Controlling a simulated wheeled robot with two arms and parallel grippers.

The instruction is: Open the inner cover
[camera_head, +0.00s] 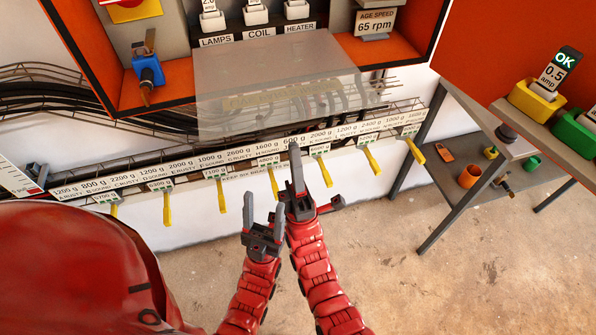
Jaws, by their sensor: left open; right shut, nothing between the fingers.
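A clear, see-through panel (270,75), which looks like the inner cover, spans the middle of the orange cabinet and reaches below its floor edge. I cannot tell exactly how far it is swung out. My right gripper (295,152) is shut and empty, pointing up just below the panel's lower edge; I cannot tell whether they touch. My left gripper (263,212) is open and empty, lower and a little left of the right one, apart from the panel.
A blue clamp (148,70) stands in the cabinet at left. Grey shelving (470,185) stands at right; the floor below is clear.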

